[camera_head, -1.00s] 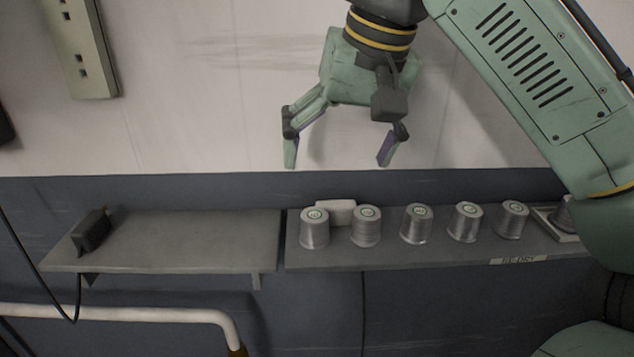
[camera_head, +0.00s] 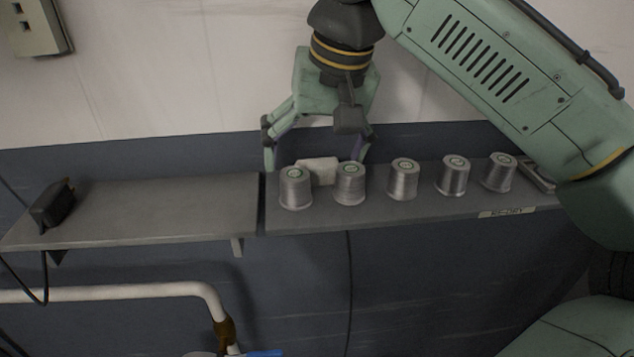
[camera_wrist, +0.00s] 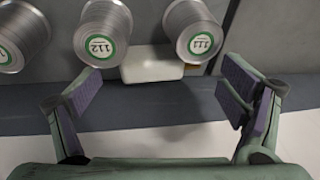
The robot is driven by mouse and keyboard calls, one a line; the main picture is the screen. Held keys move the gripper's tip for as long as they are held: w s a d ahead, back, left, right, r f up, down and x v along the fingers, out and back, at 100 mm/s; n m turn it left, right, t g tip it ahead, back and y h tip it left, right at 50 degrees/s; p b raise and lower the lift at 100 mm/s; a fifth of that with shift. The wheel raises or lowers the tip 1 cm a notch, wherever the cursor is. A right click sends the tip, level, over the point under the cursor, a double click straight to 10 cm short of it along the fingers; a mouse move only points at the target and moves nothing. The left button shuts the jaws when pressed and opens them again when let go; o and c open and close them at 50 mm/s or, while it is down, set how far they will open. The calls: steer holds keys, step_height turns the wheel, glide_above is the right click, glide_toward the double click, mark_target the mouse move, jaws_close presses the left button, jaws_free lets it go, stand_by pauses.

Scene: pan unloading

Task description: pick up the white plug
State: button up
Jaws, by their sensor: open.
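The white plug (camera_head: 318,170) is a small pale block on the right-hand shelf, behind and between the two leftmost metal cylinders. In the wrist view the white plug (camera_wrist: 152,66) lies between the cylinders marked 112 (camera_wrist: 102,34) and 111 (camera_wrist: 193,34), which partly cover it. My gripper (camera_head: 316,166) is open and empty, its fingers pointing down around the plug's place, one to each side in the picture. In the wrist view my gripper (camera_wrist: 160,88) has its pads wide apart, with the plug showing between and beyond them. I see no contact with the plug.
Several metal cylinders (camera_head: 403,180) stand in a row along the right-hand shelf (camera_head: 400,215). A black plug with a cable (camera_head: 52,204) sits on the left-hand shelf (camera_head: 150,215), whose middle is bare. The wall rises close behind the shelves.

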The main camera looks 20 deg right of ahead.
steer(key=shift+w+f, duration=0.15)
steer(key=shift+f, duration=0.4)
steer(key=shift+c, duration=0.4)
steer(key=c, duration=1.5)
